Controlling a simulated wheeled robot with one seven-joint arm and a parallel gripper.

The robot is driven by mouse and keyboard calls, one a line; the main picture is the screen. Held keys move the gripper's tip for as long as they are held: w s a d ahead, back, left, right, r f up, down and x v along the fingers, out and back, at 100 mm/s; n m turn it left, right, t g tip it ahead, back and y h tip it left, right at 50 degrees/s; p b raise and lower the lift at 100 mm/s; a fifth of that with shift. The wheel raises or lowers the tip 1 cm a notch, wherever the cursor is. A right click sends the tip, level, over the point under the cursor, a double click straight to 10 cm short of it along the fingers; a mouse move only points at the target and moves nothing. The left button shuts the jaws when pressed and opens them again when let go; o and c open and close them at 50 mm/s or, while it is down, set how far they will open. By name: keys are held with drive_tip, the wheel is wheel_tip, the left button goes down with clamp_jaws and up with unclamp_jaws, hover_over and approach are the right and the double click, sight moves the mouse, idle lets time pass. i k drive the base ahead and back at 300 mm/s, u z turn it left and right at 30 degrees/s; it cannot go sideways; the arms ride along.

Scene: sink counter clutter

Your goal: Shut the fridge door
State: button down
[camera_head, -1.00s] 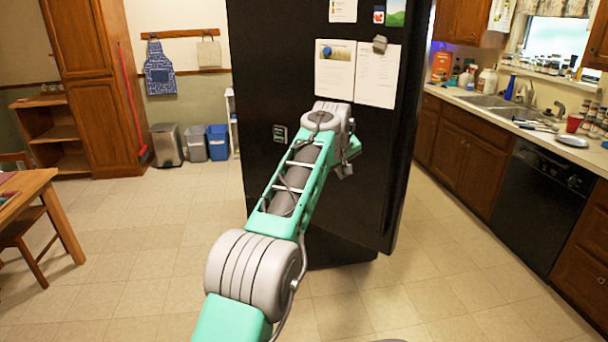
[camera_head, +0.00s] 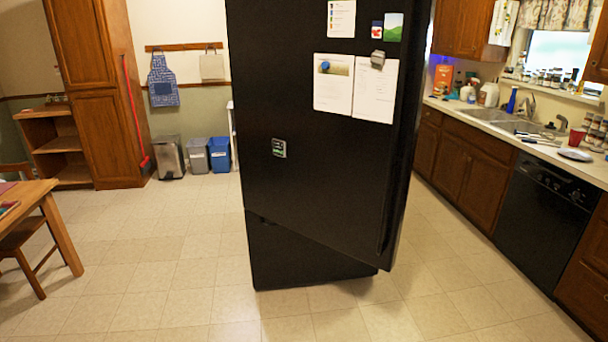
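The black fridge stands in the middle of the head view. Its tall upper door (camera_head: 310,170) carries papers and magnets, and a long handle runs down near its right edge. The door's lower edge slants down to the right and juts out over the fridge's lower section (camera_head: 300,258), so the door looks ajar. How wide the gap is I cannot tell, as the inside of the fridge is hidden. My gripper and arm are out of view.
Tiled floor (camera_head: 160,270) is clear in front and to the left. A wooden table (camera_head: 40,205) with a chair stands at the left edge. Bins (camera_head: 197,155) stand at the back wall. A counter with a sink and a black dishwasher (camera_head: 545,215) line the right side.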

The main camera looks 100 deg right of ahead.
sight(342, 184)
drive_tip(key=u, duration=0.05)
drive_tip(key=k, duration=1.15)
drive_tip(key=z, duration=1.35)
drive_tip(key=i, duration=0.5)
drive_tip(key=u, duration=0.05)
